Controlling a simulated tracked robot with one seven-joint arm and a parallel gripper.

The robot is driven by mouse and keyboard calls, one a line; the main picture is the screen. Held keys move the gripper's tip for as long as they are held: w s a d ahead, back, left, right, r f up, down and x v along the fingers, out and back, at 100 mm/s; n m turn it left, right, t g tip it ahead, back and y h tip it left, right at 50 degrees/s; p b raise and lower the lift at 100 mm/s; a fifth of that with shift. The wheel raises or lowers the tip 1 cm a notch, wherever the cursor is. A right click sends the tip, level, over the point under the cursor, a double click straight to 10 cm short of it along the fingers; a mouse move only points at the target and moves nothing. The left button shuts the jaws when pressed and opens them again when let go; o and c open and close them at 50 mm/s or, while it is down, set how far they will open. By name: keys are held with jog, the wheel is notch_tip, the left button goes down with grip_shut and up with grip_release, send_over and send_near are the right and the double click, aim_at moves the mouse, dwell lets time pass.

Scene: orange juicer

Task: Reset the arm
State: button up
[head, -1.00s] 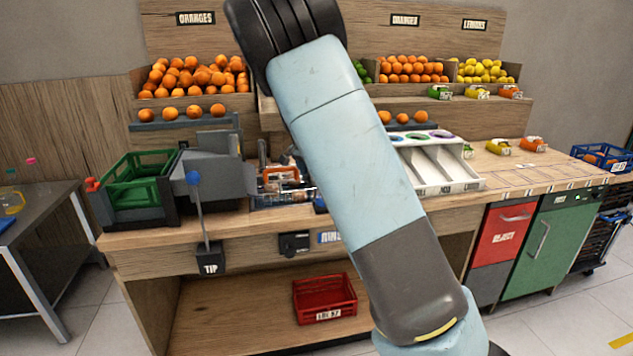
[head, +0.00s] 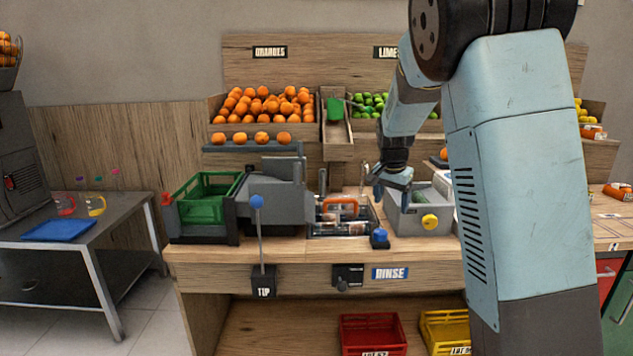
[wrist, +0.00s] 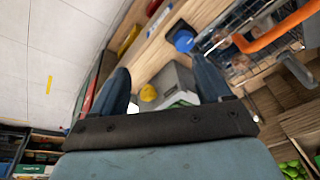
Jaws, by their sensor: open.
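My gripper (head: 393,192) is open and empty in the head view. My upper arm covers the right part of the head view.
The green crate (head: 205,197) and the blue-topped TIP lever (head: 257,202) stand at the left of the counter (head: 215,257). Orange (head: 262,105) and lime (head: 372,104) bins are behind. A red crate (head: 372,333) sits below.

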jog(key=s+r+n+t, duration=0.1)
jog(key=s+r+n, duration=0.1)
jog(key=s, duration=1)
jog(key=s+d+r+n+t, duration=0.1)
jog(key=s+r+n, duration=0.2)
jog(key=s, duration=1)
jog(key=s+r+n+y, duration=0.1)
jog(key=s+r+n, duration=0.2)
jog(key=s, duration=0.9)
jog(key=shift+s+d+r+t, duration=0.2)
jog(key=shift+r+t, duration=0.2)
jog(key=shift+r, duration=0.55)
